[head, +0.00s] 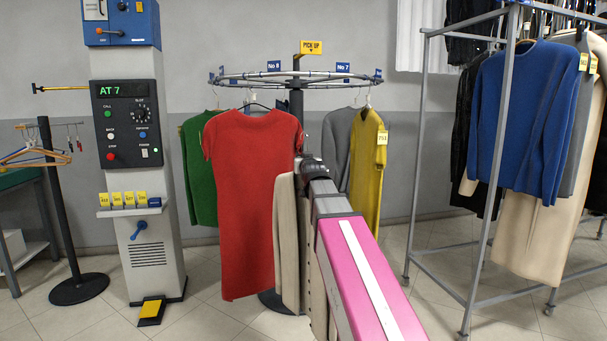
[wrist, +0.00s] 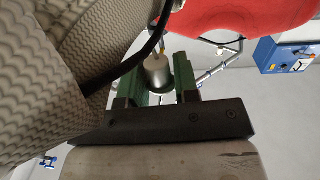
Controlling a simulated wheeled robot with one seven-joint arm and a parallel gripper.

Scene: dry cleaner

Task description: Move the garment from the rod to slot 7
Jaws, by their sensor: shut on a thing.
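My gripper (head: 311,166) is out in front of the round conveyor rail, partly hidden by my own arm in the head view. In the wrist view its green fingers (wrist: 157,82) are shut on a grey collar (wrist: 156,72) at the neck of a black hanger (wrist: 130,62). A cream ribbed garment (wrist: 45,75) hangs from this hanger; in the head view the cream garment (head: 287,235) shows beside my arm. The No 7 sign (head: 343,67) stands on the rail (head: 255,76). Slot 7 itself is too small to make out.
A red dress (head: 252,200) hangs left of my gripper, close to the cream garment. A green garment (head: 199,170), a grey one (head: 337,145) and a yellow one (head: 367,165) hang on the rail. The control post (head: 128,135) reads AT 7. A rack (head: 497,150) stands right.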

